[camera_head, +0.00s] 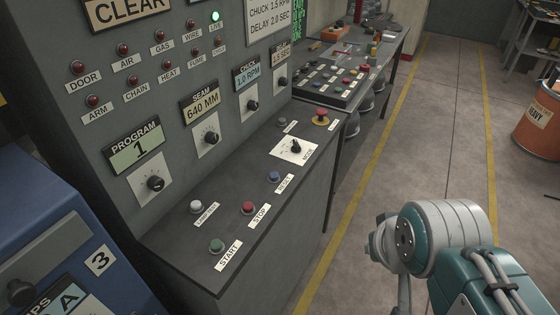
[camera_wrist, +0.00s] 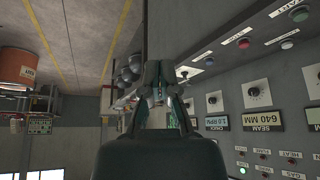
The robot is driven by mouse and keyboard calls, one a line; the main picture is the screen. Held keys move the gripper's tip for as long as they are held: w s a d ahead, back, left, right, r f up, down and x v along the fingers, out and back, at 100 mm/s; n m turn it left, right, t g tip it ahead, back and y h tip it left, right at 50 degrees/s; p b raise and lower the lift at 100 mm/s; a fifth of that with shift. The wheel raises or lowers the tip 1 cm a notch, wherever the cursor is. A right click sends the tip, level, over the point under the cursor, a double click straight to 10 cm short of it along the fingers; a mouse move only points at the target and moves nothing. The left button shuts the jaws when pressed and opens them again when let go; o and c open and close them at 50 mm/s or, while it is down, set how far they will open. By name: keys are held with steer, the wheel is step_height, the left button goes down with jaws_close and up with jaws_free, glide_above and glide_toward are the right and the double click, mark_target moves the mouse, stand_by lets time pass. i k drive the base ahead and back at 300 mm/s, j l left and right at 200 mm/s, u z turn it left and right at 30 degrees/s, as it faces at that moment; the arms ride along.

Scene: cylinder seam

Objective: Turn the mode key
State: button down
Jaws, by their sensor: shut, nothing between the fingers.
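The mode key (camera_head: 295,147) is a small black rotary key on a white square plate on the console's sloping shelf in the head view. Its pointer looks tilted, but its exact setting is too small to read. In the wrist view a white plate, probably the key's, shows just right of my gripper (camera_wrist: 160,68), partly hidden by a finger. My gripper is shut and empty, apart from the console. The head view shows my arm at the lower right but not the fingertips.
The blue reset button (camera_head: 274,177), red stop button (camera_head: 248,208), green start button (camera_head: 216,245) and red emergency knob (camera_head: 320,117) share the shelf. The upright panel (camera_head: 190,110) rises behind it. Open floor lies right of the console; an orange drum (camera_head: 538,125) stands far right.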

mark_target(296, 148)
steer(key=i+l, duration=0.7)
